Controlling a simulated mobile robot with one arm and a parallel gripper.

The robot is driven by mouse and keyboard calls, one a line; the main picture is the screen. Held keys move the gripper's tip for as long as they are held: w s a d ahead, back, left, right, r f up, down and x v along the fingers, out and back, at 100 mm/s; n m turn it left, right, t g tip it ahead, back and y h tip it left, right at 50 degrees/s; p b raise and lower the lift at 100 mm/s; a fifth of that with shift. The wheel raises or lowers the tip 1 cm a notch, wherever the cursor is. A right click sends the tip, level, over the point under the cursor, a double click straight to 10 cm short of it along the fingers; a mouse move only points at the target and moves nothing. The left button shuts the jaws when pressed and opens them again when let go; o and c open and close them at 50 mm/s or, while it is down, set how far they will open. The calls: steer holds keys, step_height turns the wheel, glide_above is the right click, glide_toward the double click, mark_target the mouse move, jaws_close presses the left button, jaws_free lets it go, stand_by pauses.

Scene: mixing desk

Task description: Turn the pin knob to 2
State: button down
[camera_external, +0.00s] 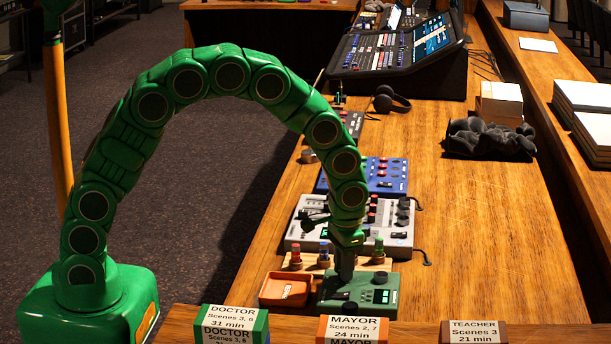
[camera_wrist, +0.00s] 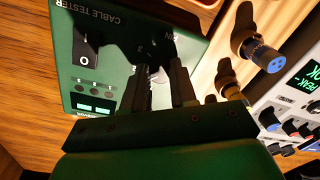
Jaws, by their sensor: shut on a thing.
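The green cable tester (camera_external: 340,303) lies flat on the desk, and it fills the upper left of the wrist view (camera_wrist: 62,40). My gripper (camera_external: 345,275) points straight down over its left part. In the wrist view my gripper's dark fingers (camera_wrist: 166,75) are closed around the pin knob, beside a partly covered label ending in "IN". The fingers and their shadow hide most of the knob. A small 2 or 3 shows faintly near it, but I cannot read where the knob points. A black control (camera_wrist: 86,52) and a lit display (camera_wrist: 96,106) sit on the tester's other side.
An orange tray (camera_external: 286,289) sits just left of the tester. A wooden rack (camera_external: 338,262) with colored plugs stands close behind it, and a grey mixer (camera_external: 396,240) stands farther back. Name blocks (camera_external: 353,329) line the front. The desk right of the tester is clear.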

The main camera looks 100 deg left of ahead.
steer(key=shift+m, duration=1)
steer(key=c, duration=0.9)
jaws_free()
steer(key=shift+r, duration=0.1)
steer(key=r, duration=0.7)
steer(key=shift+w+d+r, duration=0.1)
steer(key=shift+d+r, duration=0.1)
steer(key=shift+r, duration=0.05)
